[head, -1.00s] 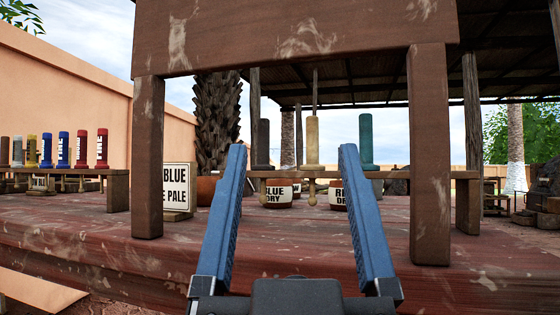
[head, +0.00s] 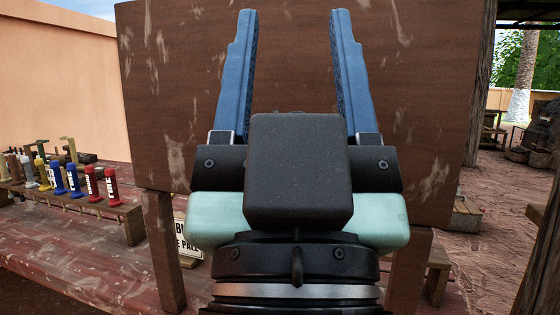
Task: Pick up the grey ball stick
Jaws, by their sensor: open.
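My gripper (head: 293,40) is open and empty, its two blue fingers pointing up in front of a brown wooden board. The grey ball stick cannot be made out for certain. The middle rack, with its dark grey, beige and teal handles, is hidden behind the board and my gripper. A low wooden rack (head: 134,224) at the left holds upright handles in several colours. Among them is a pale grey one (head: 27,170), but whether it carries a ball cannot be told.
The wooden board (head: 420,120) stands on posts and blocks the centre. A "BLUE PALE" sign (head: 190,243) is partly hidden behind my gripper. The reddish bench top (head: 70,240) has clear room at the left front. A wooden post (head: 482,80) rises at the right.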

